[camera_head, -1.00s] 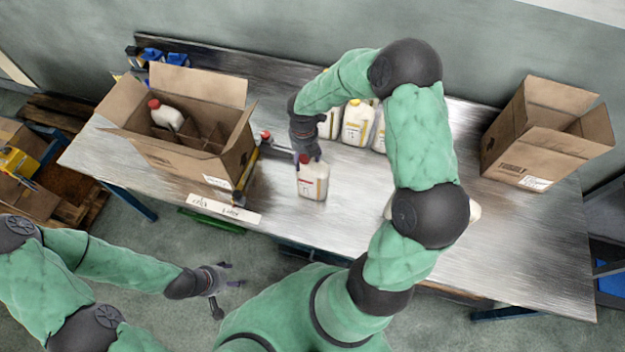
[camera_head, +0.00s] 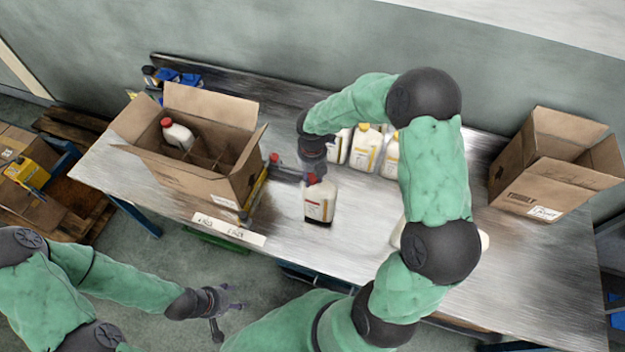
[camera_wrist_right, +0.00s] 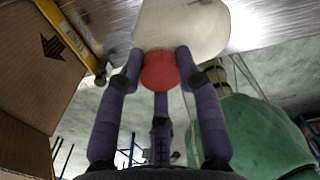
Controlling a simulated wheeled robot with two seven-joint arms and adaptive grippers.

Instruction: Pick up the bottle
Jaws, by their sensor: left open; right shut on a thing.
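A white bottle (camera_head: 320,203) with a label and a red cap (camera_head: 312,180) is upright over the table, just right of the left cardboard box. My right gripper (camera_head: 313,172) is above it, shut on the cap. In the right wrist view the fingers (camera_wrist_right: 158,80) close around the red cap (camera_wrist_right: 159,70), with the pale bottle body (camera_wrist_right: 182,28) beyond. A dark band shows at the bottle's base; I cannot tell whether it touches the table. My left gripper (camera_head: 232,300) is open and empty, low in front of the table.
The open left box (camera_head: 195,180) has dividers and one red-capped bottle (camera_head: 177,134) in it. Several yellow-capped bottles (camera_head: 366,150) stand behind my right arm. Another open box (camera_head: 535,185) is at the right end. The table's (camera_head: 540,260) front right is mostly clear.

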